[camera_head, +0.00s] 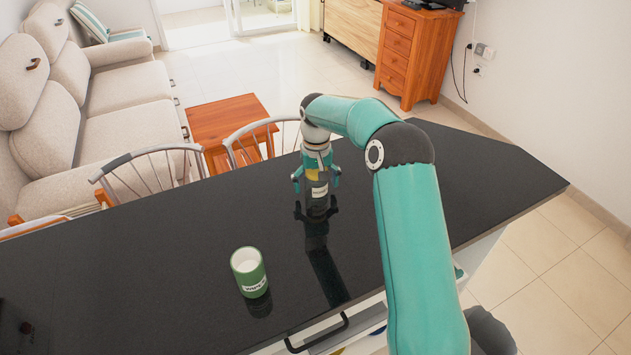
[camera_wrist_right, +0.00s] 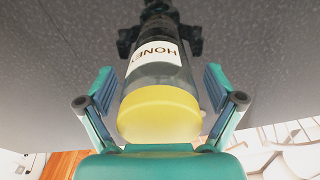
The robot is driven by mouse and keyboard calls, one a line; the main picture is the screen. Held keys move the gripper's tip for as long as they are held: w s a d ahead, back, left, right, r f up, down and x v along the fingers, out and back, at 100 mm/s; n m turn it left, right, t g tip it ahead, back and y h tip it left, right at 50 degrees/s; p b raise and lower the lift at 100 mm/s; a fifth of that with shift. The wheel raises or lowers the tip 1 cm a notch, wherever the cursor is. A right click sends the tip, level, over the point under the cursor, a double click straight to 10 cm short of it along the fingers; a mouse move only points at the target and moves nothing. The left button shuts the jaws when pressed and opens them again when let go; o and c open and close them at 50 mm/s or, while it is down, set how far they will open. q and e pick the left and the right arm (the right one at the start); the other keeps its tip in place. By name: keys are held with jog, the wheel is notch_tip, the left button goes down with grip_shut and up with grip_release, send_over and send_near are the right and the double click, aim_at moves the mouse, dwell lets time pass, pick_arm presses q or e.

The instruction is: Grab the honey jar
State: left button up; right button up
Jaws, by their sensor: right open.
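The honey jar (camera_head: 319,190) stands upright on the black counter (camera_head: 200,232), a dark jar with a yellow lid and a white label. In the right wrist view the honey jar (camera_wrist_right: 156,78) lies between the two fingers, its lid nearest the palm and its label reading HONEY. My right gripper (camera_head: 316,184) is over the jar from above, with a finger on each side. In the right wrist view my right gripper (camera_wrist_right: 160,92) is open, and gaps show between the fingers and the jar. My left gripper is not in view.
A green cup (camera_head: 249,272) with a white inside stands on the counter, nearer and left of the jar. Chairs (camera_head: 150,170) stand along the far counter edge. A wooden table (camera_head: 228,118) and a sofa (camera_head: 110,90) are beyond. The counter around the jar is clear.

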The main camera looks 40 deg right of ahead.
jog(key=shift+c, duration=0.2)
jog(key=c, duration=1.3)
jog(key=shift+a+r, duration=0.1)
